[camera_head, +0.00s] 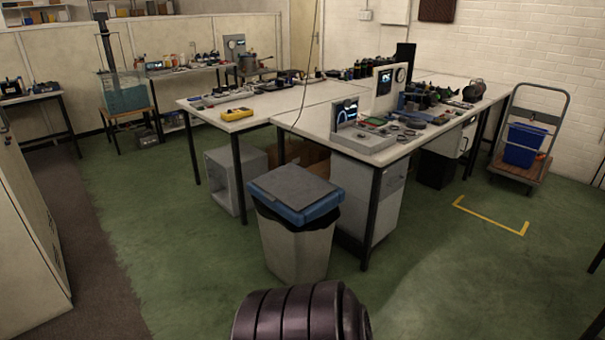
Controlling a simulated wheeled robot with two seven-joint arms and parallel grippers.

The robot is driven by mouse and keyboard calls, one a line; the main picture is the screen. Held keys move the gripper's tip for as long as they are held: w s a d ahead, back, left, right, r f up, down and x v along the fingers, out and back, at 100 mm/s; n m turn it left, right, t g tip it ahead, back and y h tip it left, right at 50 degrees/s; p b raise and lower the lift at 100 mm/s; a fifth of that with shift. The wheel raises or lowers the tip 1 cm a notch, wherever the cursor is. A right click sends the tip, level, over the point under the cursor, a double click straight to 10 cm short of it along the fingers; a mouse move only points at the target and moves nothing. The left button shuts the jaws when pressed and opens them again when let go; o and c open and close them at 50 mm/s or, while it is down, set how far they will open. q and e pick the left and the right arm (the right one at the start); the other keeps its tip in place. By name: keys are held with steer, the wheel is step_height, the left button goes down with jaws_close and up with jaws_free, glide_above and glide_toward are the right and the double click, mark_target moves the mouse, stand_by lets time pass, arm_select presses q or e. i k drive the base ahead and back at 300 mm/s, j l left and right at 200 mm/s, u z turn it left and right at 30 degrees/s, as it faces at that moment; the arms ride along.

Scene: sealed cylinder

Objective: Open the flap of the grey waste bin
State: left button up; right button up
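The grey waste bin (296,248) stands on the green floor at the middle of the head view, against the near corner of the workbench. Its lid has a blue rim (312,213) and a grey flap (290,186) on top. The flap lies flat and looks closed. A black bag edge hangs out under the lid. Neither gripper is in view. A dark, ribbed, rounded part at the bottom centre is in front of the bin; I cannot tell if it is mine.
A white workbench (285,112) with instruments and a yellow meter (237,113) stands behind the bin. A trolley (525,170) with a blue crate (523,146) is at the right. A pale cabinet (25,235) is at the left. Green floor (180,245) is clear left of the bin.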

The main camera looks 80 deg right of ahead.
mark_target(297, 188)
steer(key=z, duration=2.55)
steer(key=i, duration=0.05)
